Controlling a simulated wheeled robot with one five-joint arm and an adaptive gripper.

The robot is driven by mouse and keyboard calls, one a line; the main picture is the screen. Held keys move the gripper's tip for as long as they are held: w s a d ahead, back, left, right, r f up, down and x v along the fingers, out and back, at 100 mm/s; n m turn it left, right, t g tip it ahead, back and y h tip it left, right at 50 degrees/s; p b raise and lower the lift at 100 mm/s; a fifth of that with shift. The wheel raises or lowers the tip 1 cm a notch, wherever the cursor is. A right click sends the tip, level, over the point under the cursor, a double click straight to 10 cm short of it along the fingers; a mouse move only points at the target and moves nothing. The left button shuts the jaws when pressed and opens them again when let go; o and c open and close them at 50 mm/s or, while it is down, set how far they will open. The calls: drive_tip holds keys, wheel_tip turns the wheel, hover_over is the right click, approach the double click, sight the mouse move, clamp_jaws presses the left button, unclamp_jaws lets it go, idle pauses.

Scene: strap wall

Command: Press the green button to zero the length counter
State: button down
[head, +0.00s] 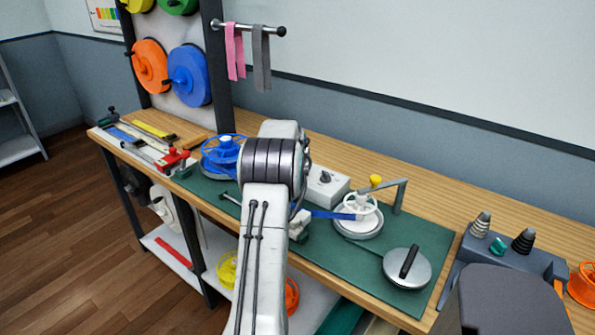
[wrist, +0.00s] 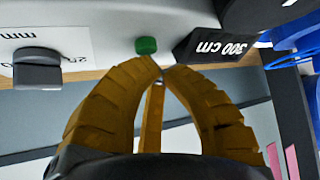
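In the wrist view, the small green button (wrist: 147,46) sits on a light grey housing (wrist: 110,25). Beside it, to the right, is a black length display (wrist: 215,47) reading "300 cm", upside down in the picture. My gripper (wrist: 160,69) has yellow ribbed fingers whose tips come together just below the button in the picture. The fingers look shut and hold nothing that I can see. A small gap to the button seems to show, but contact is hard to judge. In the head view, my arm hides the gripper and the button.
A dark grey knob (wrist: 38,68) on a white label marked "mm" is left of the button. The workbench holds a blue reel (head: 221,155), a white box with a dark knob (head: 325,186), a crank winder (head: 358,215) and a round grey disc (head: 407,268). Pink and grey straps hang behind.

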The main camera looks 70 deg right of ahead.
drive_tip(key=shift+f+b, duration=0.5)
drive_tip(key=shift+f, duration=0.1)
idle(0.5)
drive_tip(key=shift+r, duration=0.15)
drive_tip(key=shift+r+p, duration=0.65)
drive_tip(key=shift+r, duration=0.25)
drive_tip(key=shift+r, duration=0.1)
drive_tip(key=shift+r+p, duration=1.75)
drive_tip(key=shift+r, duration=0.65)
